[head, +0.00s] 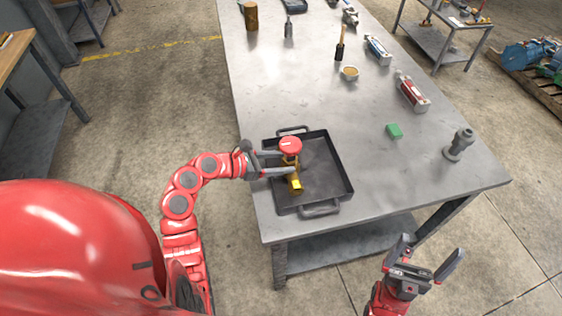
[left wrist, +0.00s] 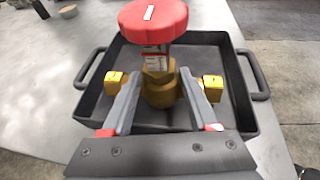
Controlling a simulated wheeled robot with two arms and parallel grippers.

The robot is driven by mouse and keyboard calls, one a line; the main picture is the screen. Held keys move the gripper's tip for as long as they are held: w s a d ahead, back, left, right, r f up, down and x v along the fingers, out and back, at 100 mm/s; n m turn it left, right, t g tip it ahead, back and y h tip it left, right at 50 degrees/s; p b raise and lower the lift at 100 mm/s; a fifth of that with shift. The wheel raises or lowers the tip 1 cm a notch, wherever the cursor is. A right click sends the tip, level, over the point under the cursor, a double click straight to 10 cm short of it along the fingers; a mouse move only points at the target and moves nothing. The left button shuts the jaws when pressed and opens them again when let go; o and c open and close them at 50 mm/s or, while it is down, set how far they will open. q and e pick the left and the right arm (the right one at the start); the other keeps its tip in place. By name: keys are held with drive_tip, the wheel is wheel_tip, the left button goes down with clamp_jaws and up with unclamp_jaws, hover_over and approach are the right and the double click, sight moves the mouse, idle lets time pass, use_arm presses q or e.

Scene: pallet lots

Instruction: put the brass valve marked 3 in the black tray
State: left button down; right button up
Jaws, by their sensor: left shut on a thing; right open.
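The brass valve (head: 295,185) has a red round handwheel with a small white label; no number can be read on it. It also shows in the left wrist view (left wrist: 158,88), upright between the fingers, with yellow caps on its side ends. My left gripper (head: 279,163) is shut on the valve body. The black tray (head: 335,193) lies near the table's front left corner, and the valve is over its inside. I cannot tell whether the valve touches the tray floor. My right gripper (head: 425,272) is open and empty, off the table's front edge.
A red-labelled item (head: 412,93), a small bowl (head: 349,73) and a brown cylinder (head: 251,16) are further back. The table between is clear.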

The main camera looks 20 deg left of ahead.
use_arm(q)
drive_tip(key=shift+f, duration=0.3)
drive_tip(key=shift+c, duration=0.8)
unclamp_jaws()
drive_tip(key=shift+f, duration=0.1)
drive_tip(key=v, duration=1.2)
drive_tip(key=shift+b, duration=0.45)
